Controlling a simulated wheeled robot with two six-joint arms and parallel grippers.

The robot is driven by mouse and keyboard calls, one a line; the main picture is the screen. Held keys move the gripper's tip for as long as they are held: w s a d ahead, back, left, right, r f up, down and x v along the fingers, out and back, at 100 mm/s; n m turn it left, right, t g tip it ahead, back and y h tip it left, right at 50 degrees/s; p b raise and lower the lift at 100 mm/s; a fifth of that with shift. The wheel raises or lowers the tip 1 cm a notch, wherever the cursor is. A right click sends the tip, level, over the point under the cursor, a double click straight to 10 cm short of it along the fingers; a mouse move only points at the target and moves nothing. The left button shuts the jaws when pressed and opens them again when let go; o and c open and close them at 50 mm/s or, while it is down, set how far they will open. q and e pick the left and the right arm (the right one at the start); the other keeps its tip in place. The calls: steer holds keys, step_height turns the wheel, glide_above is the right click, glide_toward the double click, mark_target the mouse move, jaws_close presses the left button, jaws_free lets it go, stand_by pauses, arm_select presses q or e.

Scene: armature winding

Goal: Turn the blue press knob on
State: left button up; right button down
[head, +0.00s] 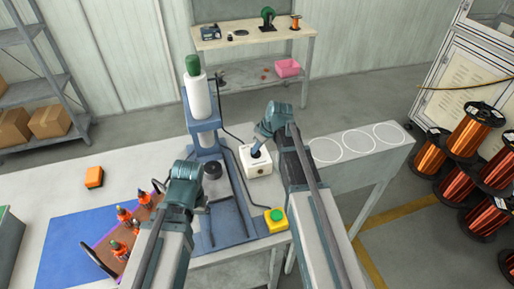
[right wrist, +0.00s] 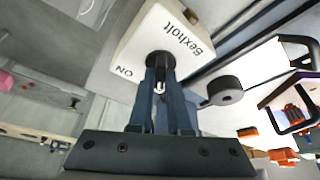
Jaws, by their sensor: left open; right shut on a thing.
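A white control box (right wrist: 140,48) marked "Bexholt" and "ON" fills the upper middle of the right wrist view. In the head view the box (head: 262,166) stands just right of the blue press (head: 226,215). My right gripper (right wrist: 160,72) is shut on the press knob, with its dark fingers over the knob's dark round base (right wrist: 160,56). The fingers hide most of the knob, so its blue colour and pointing direction cannot be read. In the head view my right gripper (head: 256,150) reaches the box top. My left gripper (head: 184,172) is open beside the press; its fingertips are mostly hidden.
A yellow box with a green button (head: 276,219) is at the press's front right. An orange block (head: 94,177), a blue mat (head: 62,238) and a tray of orange-topped items (head: 128,228) lie left. Copper spools (head: 468,135) stand far right.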

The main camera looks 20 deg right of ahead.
steer(key=shift+s+a+m+h, duration=0.1)
steer(key=shift+m+h, duration=0.3)
steer(key=shift+m, duration=0.8)
steer(key=m+h, duration=0.1)
steer(key=m, duration=0.3)
steer(key=shift+a+m+t+h, duration=0.1)
steer(key=shift+m+t+h, duration=0.2)
steer(key=shift+t+h, duration=0.1)
steer(key=m+h, duration=0.1)
steer(key=m, duration=0.2)
steer(key=m+h, duration=0.1)
steer(key=m, duration=0.2)
steer(key=shift+a+g, duration=0.1)
steer(key=shift+g, duration=0.2)
steer(key=shift+m, duration=0.4)
steer(key=c, duration=0.9)
jaws_free()
steer(key=shift+o, duration=0.2)
arm_select(q)
steer(key=shift+r, duration=0.1)
arm_select(e)
steer(key=shift+r, duration=0.1)
